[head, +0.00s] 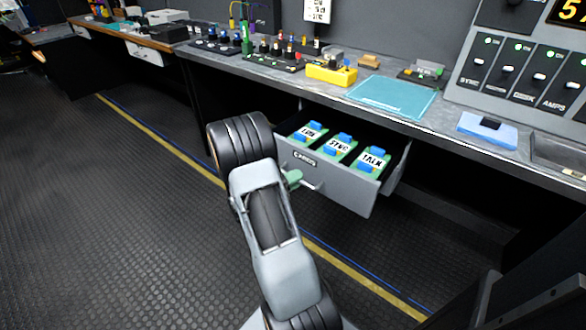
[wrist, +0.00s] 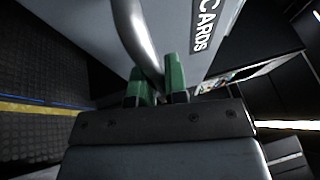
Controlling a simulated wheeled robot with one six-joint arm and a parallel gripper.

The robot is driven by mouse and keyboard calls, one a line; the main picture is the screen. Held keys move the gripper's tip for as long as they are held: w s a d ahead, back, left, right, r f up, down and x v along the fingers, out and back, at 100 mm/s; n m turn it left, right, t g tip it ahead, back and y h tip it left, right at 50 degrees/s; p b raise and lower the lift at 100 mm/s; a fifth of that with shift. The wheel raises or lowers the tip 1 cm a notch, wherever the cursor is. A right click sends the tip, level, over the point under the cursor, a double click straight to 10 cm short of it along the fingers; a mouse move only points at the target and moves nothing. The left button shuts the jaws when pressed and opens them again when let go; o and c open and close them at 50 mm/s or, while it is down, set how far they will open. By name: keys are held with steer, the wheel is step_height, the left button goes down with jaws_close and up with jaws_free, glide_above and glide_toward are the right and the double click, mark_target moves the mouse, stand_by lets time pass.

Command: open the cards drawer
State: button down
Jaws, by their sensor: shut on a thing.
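The cards drawer (head: 328,187) is a grey drawer under the desk. It stands pulled out, with its inside showing. The drawer has a metal bar handle (wrist: 136,38). My gripper (wrist: 155,82) has green fingers, one on each side of the handle, and is shut on it. In the head view my gripper (head: 293,178) is at the drawer's front, partly hidden by my arm.
The desk above holds a teal mat (head: 391,97), a yellow box (head: 331,75), a blue-topped pad (head: 487,127) and a switch panel (head: 520,70). Another drawer (head: 145,53) is farther left. The dark floor (head: 110,230) in front is clear, with a yellow line along it.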

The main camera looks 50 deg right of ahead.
steer(key=shift+a, duration=0.25)
steer(key=c, duration=1.2)
jaws_free()
steer(key=shift+o, duration=0.2)
steer(key=shift+a, duration=0.1)
steer(key=p+v, duration=0.1)
steer(key=v, duration=1.2)
steer(key=shift+a+p, duration=0.3)
steer(key=shift+p, duration=0.1)
steer(key=shift+w+f, duration=0.1)
steer(key=shift+w, duration=0.05)
